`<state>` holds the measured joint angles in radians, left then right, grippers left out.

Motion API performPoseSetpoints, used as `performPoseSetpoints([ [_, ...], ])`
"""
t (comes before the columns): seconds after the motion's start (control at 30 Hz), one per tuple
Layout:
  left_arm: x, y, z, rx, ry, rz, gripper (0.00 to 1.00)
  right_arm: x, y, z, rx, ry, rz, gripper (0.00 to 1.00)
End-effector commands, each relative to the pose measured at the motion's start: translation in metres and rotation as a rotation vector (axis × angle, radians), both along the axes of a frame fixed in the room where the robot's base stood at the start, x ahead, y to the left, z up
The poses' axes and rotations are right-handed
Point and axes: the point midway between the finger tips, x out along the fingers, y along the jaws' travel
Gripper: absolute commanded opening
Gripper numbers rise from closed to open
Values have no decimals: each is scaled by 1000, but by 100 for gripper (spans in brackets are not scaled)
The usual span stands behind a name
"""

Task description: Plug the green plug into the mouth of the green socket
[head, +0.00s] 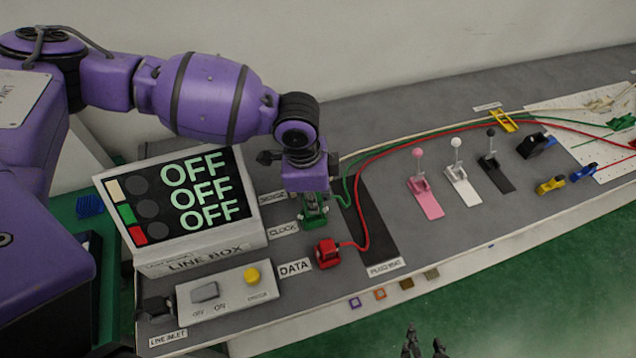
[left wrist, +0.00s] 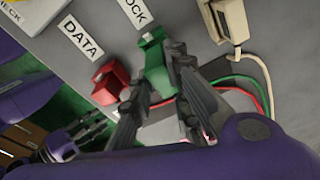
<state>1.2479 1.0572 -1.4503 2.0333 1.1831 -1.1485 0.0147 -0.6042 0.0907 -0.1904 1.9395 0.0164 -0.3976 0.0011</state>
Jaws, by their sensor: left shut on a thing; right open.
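My left gripper (head: 314,205) points down beside the CLOCK label, shut on the green plug. In the left wrist view its fingers (left wrist: 156,88) straddle green material. The green block (left wrist: 153,52) past the fingertips is the green socket, close against the plug; I cannot tell how far the plug is in its mouth. In the head view the green socket (head: 315,222) shows just below the fingers. The green cable runs back from there to the right. My right gripper (head: 424,346) is open and empty at the bottom edge, away from the bench.
The line box (head: 195,250) reads OFF on all three lines. A red connector (head: 327,253) with a red cable sits by the DATA label. A white connector (left wrist: 228,18) stands on the other side. Pink, white and black levers (head: 425,190) stand to the right of the dark mat (head: 378,240).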

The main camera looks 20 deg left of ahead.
Motion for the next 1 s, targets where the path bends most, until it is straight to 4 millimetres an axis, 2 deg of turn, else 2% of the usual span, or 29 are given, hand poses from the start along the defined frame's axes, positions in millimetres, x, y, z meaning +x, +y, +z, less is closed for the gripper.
performPoseSetpoints([
  [0.47,0,1,1,0,-1,1,0,5,0,7,0,-14,0,42],
  [1.0,0,0,0,0,0,0,0,5,0,7,0,-13,0,42],
])
